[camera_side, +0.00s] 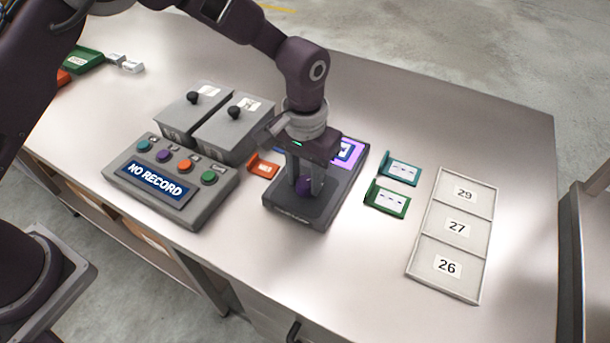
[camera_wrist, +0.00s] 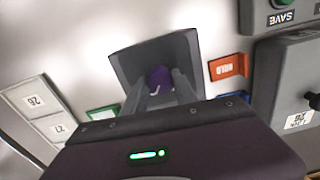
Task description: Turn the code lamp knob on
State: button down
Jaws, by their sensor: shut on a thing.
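My gripper (camera_side: 304,181) points down over a dark flat unit (camera_side: 332,205) with a purple-edged panel (camera_side: 349,152) at its back. Its fingers are shut on a small round purple piece (camera_side: 304,186) low over the unit's top. The purple piece also shows between the fingers in the wrist view (camera_wrist: 160,77). The fingers partly cover it, so I cannot tell whether it is a knob or touches the unit. No code lamp label is readable. A grey console (camera_side: 200,212) at left shows "NO RECORD" on its display (camera_side: 157,184) and has several coloured buttons.
Two grey boxes with black knobs (camera_side: 234,110) stand behind the console. An orange tag (camera_side: 263,167) lies left of the unit. Teal (camera_side: 399,170) and green (camera_side: 387,199) tags lie to its right. A numbered tray (camera_side: 476,212) is farther right. The front right table is clear.

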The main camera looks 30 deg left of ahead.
aim_at(305, 181)
jog(key=c, duration=1)
grip_release()
notch_tip(305, 181, up, 7)
jog(key=shift+r, duration=0.1)
jog(key=s+a+r+t+h, duration=0.1)
jog(key=s+a+r, duration=0.3)
jog(key=a+r, duration=0.3)
jog(key=s+a+r+t, duration=0.1)
jog(key=s+a+r, duration=0.35)
jog(key=r, duration=0.35)
jog(key=s+a+t, duration=0.1)
jog(key=s+a, duration=0.3)
jog(key=s, duration=0.4)
jog(key=s+a+t+y, duration=0.1)
jog(key=s+a+t, duration=0.1)
jog(key=s+a, duration=0.3)
jog(key=s, duration=0.3)
jog(key=shift+s+r+n+t, duration=0.2)
jog(key=shift+r+n+t, duration=0.05)
jog(key=shift+n+t, duration=0.05)
